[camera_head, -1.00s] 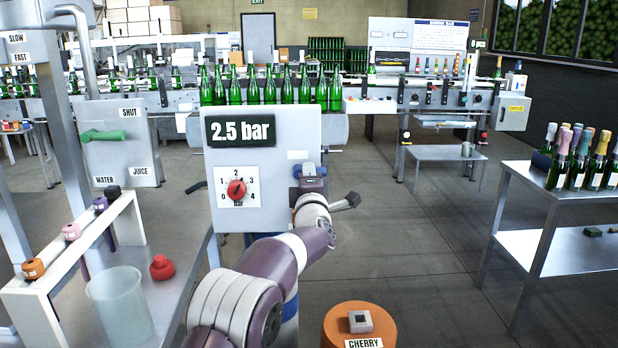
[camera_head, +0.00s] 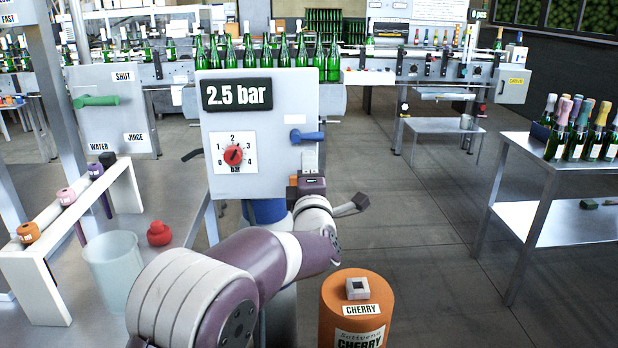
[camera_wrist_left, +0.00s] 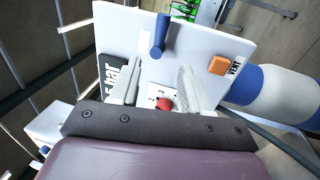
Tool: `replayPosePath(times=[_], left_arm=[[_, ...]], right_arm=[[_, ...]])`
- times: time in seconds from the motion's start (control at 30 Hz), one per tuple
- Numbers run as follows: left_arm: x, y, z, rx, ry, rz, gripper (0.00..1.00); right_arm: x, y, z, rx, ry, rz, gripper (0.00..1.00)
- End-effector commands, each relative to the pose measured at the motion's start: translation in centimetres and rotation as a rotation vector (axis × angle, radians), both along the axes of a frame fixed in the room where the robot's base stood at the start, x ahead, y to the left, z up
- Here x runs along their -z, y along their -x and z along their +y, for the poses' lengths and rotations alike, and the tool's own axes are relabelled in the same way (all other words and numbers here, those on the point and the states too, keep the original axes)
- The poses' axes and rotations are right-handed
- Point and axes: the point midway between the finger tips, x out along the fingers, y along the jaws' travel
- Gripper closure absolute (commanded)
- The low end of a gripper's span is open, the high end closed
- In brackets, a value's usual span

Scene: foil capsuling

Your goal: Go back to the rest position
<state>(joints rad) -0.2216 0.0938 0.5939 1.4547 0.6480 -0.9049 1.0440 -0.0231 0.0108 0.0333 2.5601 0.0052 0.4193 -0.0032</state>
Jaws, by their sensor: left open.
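My left gripper (camera_head: 310,164) is in front of the lower right part of a grey control panel (camera_head: 262,112), below its blue lever (camera_head: 308,137). The lever points right, roughly level. In the left wrist view my fingers (camera_wrist_left: 156,86) are spread, with nothing between them gripped. The blue lever (camera_wrist_left: 160,36) is beyond them, apart. The red dial (camera_head: 233,155) on the panel also shows behind the fingers in the wrist view (camera_wrist_left: 164,104). A sign above the dial reads 2.5 bar. My right gripper is not in view.
An orange CHERRY drum (camera_head: 340,315) stands to the right of my arm. A steel table at left carries a clear beaker (camera_head: 112,268), a red knob-like piece (camera_head: 158,234) and a white rack (camera_head: 50,262). A bottle table (camera_head: 545,168) stands at right, with open floor between.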

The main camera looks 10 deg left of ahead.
Motion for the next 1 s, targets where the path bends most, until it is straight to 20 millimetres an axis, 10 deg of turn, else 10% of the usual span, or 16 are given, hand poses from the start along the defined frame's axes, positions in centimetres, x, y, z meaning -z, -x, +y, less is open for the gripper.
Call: replayPosePath(times=[0.47,0.6,0.8,1.0], left_arm=[[0.6,1.0,-0.5,0.002,-0.048,0.034,0.53],[8.3,1.5,-4.1,0.190,-0.381,0.387,0.53],[22.5,13.4,-5.0,0.704,-0.995,0.994,0.53],[27.8,26.0,-1.6,1.101,-1.260,1.310,0.53]], right_arm=[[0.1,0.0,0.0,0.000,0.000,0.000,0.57],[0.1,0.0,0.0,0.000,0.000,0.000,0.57],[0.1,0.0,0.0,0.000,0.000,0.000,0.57],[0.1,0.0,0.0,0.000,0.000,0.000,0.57]])
